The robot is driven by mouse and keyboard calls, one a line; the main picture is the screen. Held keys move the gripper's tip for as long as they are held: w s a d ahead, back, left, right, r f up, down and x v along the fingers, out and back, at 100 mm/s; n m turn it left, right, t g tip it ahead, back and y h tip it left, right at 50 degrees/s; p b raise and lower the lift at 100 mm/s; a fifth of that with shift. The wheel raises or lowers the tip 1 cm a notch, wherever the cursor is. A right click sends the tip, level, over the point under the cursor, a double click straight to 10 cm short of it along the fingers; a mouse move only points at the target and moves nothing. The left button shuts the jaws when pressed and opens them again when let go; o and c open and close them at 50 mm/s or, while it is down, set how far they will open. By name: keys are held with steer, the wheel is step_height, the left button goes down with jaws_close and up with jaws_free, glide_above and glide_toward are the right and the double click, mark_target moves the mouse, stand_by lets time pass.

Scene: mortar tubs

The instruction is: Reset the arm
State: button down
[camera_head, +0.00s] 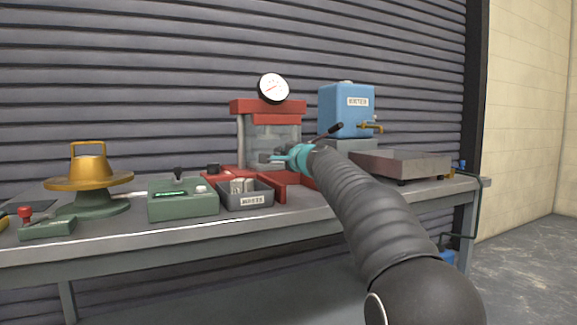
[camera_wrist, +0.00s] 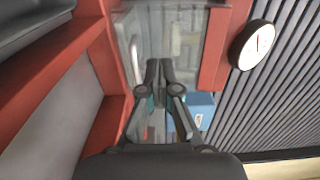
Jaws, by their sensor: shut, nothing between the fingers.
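My arm reaches from the lower right over the grey workbench (camera_head: 300,222). My gripper (camera_head: 264,158) ends in front of the red press (camera_head: 268,106), close to its clear guard (camera_head: 287,133). In the wrist view my gripper (camera_wrist: 159,62) has its two dark fingers together with nothing between them. The clear guard (camera_wrist: 190,35) fills the view behind the fingertips. I cannot tell whether the fingers touch it.
A round gauge (camera_head: 273,88) tops the press. A grey bin (camera_head: 247,197), green box (camera_head: 183,200) and brass-topped device (camera_head: 88,178) stand to the left. A blue tank (camera_head: 346,108) and metal tray (camera_head: 400,163) stand to the right. A slatted shutter (camera_head: 150,70) is behind.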

steer(key=s+n, duration=0.1)
steer(key=s, duration=0.3)
steer(key=s+d+f+n+g, duration=0.1)
steer(key=s, duration=0.4)
steer(key=s+d+f+n+g, duration=0.1)
steer(key=s, duration=0.3)
steer(key=shift+s+f+n+p, duration=0.2)
steer(key=shift+s+n+p, duration=0.15)
steer(key=shift+s+n, duration=0.05)
steer(key=s+d+f+n+g+h+p, duration=0.1)
steer(key=s+d+f+n+g+h, duration=0.1)
steer(key=s+f, duration=0.7)
steer(key=s+d+f+n+g+h+p, duration=0.2)
steer(key=s+d+f+n+g, duration=0.2)
steer(key=s+f, duration=0.5)
steer(key=s+d+f+n+g+h+p, duration=0.2)
steer(key=s+d+f, duration=0.3)
steer(key=s, duration=1.7)
step_height(320, 180, down, 4)
steer(key=shift+d+n+g+h, duration=0.2)
steer(key=shift+n+g+h, duration=0.3)
steer(key=shift+n, duration=0.3)
